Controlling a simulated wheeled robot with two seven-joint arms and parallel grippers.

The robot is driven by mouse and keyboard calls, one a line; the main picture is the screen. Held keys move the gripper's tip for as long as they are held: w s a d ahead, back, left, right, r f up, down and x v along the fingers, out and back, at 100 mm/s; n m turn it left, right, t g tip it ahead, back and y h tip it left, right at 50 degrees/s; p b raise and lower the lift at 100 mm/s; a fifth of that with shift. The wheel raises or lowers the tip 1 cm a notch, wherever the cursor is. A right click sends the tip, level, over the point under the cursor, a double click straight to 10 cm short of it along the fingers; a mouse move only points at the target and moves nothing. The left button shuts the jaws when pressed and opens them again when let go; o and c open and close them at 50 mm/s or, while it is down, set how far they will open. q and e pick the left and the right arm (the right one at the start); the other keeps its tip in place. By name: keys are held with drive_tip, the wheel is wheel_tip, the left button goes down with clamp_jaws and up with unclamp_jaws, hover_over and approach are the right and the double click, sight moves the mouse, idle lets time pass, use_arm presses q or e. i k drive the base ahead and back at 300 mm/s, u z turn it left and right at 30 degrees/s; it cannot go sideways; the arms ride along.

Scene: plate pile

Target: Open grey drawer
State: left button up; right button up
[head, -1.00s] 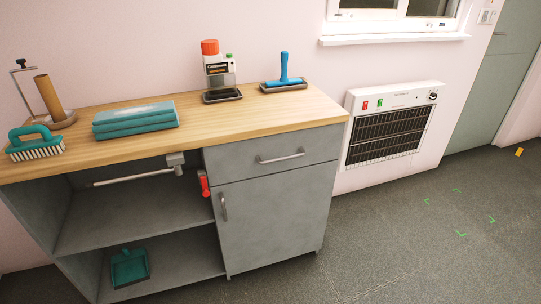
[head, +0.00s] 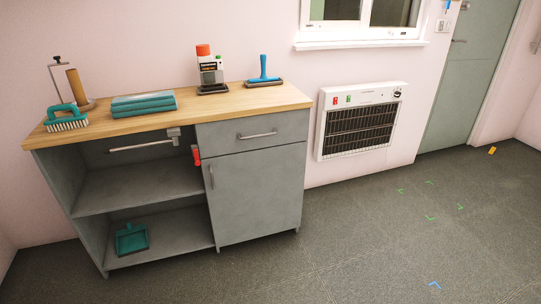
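The grey drawer (head: 253,132) is at the top right of the grey cabinet (head: 257,193), just under the wooden worktop. Its front is flush with the cabinet and it looks shut. A horizontal metal bar handle (head: 257,135) runs across the middle of its front. Below it is a grey door with a vertical handle (head: 211,177). Neither of my grippers shows in the head view.
On the worktop (head: 220,99) stand a brush (head: 67,121), folded teal cloths (head: 144,105), a bottle (head: 210,71) and a blue-handled tool (head: 263,71). A red-handled clamp (head: 196,155) hangs left of the drawer. The floor (head: 350,235) before the cabinet is clear.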

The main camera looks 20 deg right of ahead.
sight(224, 137)
drive_tip(key=z, duration=1)
drive_tip(key=i, duration=1)
drive_tip(key=u, duration=0.35)
